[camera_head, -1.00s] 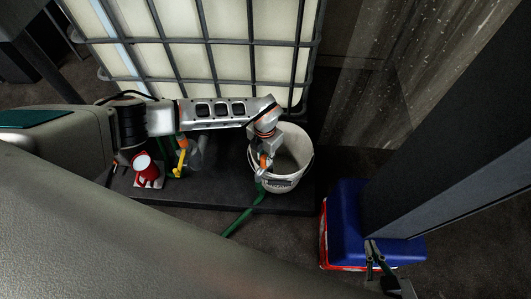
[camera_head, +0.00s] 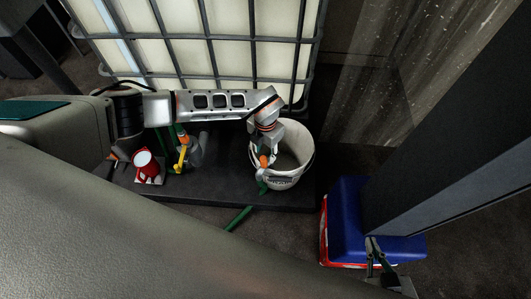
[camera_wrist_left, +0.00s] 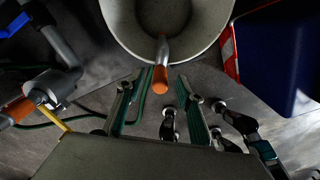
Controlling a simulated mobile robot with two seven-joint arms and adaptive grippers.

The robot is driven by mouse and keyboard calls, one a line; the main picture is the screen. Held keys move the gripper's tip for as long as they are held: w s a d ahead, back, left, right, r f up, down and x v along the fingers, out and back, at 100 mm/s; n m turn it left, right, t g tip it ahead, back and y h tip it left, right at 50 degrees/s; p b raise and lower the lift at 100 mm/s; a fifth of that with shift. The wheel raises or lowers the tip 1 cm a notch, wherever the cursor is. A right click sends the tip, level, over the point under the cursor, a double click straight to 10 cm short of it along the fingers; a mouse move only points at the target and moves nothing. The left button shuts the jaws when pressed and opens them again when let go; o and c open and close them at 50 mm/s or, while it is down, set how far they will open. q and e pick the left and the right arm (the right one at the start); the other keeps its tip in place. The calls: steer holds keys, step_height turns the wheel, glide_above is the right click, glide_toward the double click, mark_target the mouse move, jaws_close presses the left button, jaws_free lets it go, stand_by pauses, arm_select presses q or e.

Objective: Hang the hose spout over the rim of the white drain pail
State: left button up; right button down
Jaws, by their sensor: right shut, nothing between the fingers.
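The white drain pail (camera_head: 301,174) stands on the dark platform, with its open mouth upward. The hose spout shows in the left wrist view as a metal tip (camera_wrist_left: 162,50) with an orange collar (camera_wrist_left: 160,80). The tip reaches across the near rim into the mouth of the pail (camera_wrist_left: 204,42), and the collar is outside. The green hose (camera_head: 238,218) trails down toward the floor. My left gripper (camera_wrist_left: 160,76) is open, with its fingers on either side of the collar and visible gaps. My right gripper (camera_head: 373,245) is shut and empty beside the blue box.
A blue and red box (camera_head: 345,218) stands right of the platform. A caged white tank (camera_head: 230,62) is behind the pail. A dark pillar fills the right side.

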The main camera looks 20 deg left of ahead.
arm_select(q)
step_height(320, 180, up, 10)
stand_by(0.4)
steer(key=shift+r, duration=0.1)
